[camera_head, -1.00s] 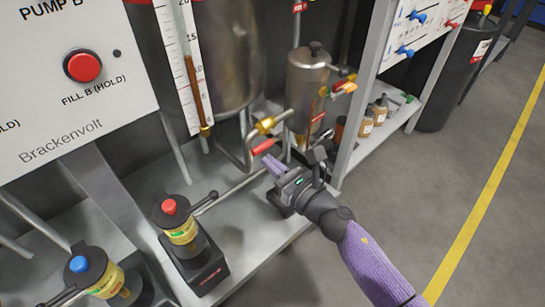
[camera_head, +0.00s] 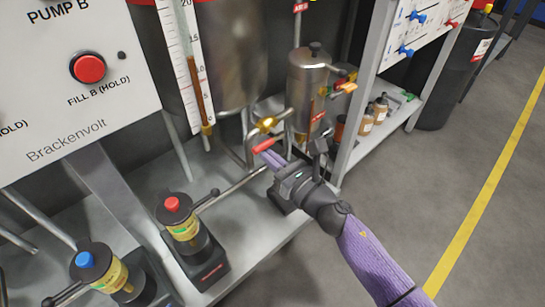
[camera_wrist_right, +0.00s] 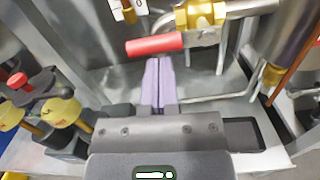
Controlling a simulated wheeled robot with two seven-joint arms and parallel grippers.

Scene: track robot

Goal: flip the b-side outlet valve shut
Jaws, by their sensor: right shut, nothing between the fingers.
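The outlet valve has a brass body (camera_head: 266,124) on a metal pipe below the steel tank, with a red lever handle (camera_head: 263,146) pointing to the left and slightly down. In the right wrist view the red handle (camera_wrist_right: 154,45) lies nearly level, left of the brass body (camera_wrist_right: 200,14). My right gripper (camera_head: 266,156) is shut and empty. Its purple fingertips also show in the right wrist view (camera_wrist_right: 158,62), just below the red handle; whether they touch it I cannot tell. My left gripper is not in view.
A steel canister (camera_head: 308,85) with more small valves stands behind and to the right. Two pumps with a red cap (camera_head: 172,204) and a blue cap (camera_head: 84,260) stand on the left of the shelf. A grey rack post (camera_head: 358,110) rises right of my gripper.

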